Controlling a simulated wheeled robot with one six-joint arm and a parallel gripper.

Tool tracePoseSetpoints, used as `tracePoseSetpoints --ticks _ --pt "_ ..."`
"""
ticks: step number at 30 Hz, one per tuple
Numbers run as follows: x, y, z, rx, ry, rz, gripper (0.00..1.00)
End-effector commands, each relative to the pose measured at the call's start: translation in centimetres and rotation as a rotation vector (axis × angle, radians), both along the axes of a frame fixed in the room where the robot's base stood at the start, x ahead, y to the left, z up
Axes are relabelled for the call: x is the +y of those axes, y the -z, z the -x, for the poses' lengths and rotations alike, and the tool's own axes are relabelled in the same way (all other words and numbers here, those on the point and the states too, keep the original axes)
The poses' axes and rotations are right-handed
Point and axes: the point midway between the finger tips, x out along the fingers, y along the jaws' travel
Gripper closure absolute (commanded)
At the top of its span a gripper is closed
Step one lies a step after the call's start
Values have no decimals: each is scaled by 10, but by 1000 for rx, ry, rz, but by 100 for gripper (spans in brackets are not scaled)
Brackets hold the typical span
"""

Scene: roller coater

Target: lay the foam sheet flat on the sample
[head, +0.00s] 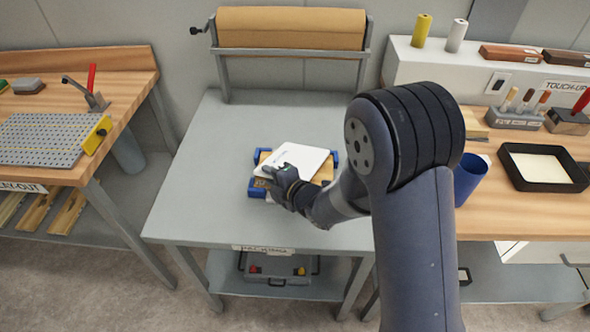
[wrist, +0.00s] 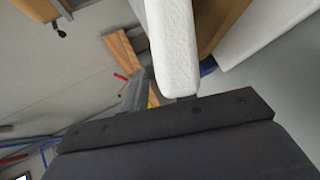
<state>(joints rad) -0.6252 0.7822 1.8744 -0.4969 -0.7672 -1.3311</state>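The white foam sheet (head: 296,157) shows in the head view over the middle of the grey table, slightly tilted. My gripper (head: 274,174) is at its near left edge and appears shut on that edge. In the wrist view a thick white edge (wrist: 174,50) runs down to the dark gripper body; it looks like the held sheet seen end-on. The sample, a brown board (head: 324,173), sits under and beside the sheet between blue holders (head: 257,187). The sheet hides much of the board, and I cannot tell whether they touch.
The grey table (head: 200,205) is clear around the holders. A roll of brown paper (head: 290,28) stands on a frame at its back. A wooden bench with a perforated plate (head: 45,138) is at left. A blue cup (head: 468,178) and black tray (head: 543,167) are at right.

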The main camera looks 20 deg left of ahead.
Motion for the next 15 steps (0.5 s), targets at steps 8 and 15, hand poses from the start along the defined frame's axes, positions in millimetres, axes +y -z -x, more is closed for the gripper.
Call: tracePoseSetpoints --ticks 8,15 --pt "-7 -4 4 -1 1 -1 74" --pt "-30 -14 19 -2 2 -1 74"
